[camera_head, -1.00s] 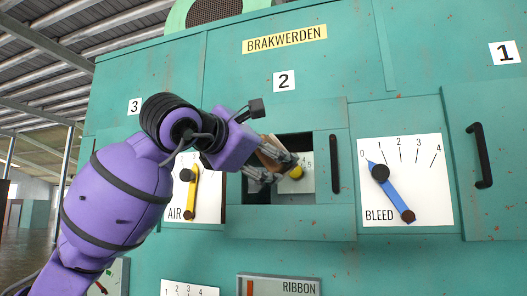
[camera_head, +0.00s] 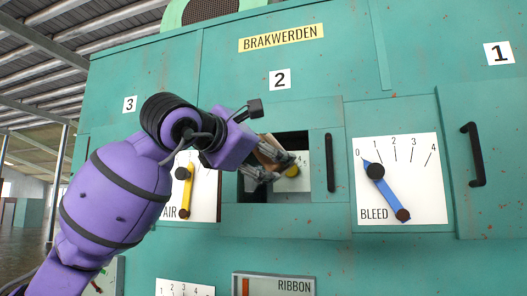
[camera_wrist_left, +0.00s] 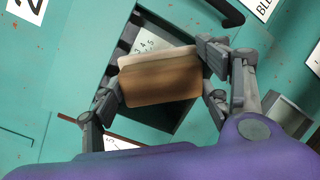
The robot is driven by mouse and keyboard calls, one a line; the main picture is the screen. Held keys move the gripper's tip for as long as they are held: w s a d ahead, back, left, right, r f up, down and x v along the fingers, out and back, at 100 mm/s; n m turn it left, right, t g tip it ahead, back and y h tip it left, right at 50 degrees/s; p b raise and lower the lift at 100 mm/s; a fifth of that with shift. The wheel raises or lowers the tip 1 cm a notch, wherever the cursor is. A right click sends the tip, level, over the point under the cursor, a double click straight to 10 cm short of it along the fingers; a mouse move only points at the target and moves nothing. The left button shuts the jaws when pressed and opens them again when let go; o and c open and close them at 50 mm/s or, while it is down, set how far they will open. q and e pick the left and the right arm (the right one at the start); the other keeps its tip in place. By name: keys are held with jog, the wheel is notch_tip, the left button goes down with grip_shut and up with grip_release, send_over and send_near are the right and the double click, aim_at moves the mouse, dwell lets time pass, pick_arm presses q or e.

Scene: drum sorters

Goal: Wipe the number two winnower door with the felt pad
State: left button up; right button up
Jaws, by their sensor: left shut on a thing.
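The felt pad (camera_wrist_left: 160,82), a brown block with a paler layer along one side, is held between the fingers of my left gripper (camera_wrist_left: 160,85) in the left wrist view. In the head view my left gripper (camera_head: 268,168) is in front of the square opening below the number 2 label (camera_head: 280,80), and only a brown edge of the pad shows. The number two door (camera_head: 319,180), green with a black upright handle (camera_head: 331,162), stands to the right of the dark opening. I cannot tell whether the pad touches anything. My right gripper is not in view.

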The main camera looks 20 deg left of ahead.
pick_arm(q)
jog(key=shift+x, duration=1.8)
jog(key=shift+d, duration=0.1)
dwell(0.3)
jog(key=d, duration=0.3)
jog(key=shift+s+d, duration=0.35)
jog(key=shift+d, duration=0.05)
jog(key=shift+w+a, duration=0.25)
jog(key=shift+a, duration=0.4)
jog(key=shift+w+a, duration=0.3)
jog(key=shift+a, duration=0.35)
jog(key=shift+w+a, duration=0.25)
jog(key=shift+a, duration=0.4)
jog(key=shift+s, duration=0.15)
jog(key=shift+s, duration=0.25)
jog(key=shift+v, duration=2.65)
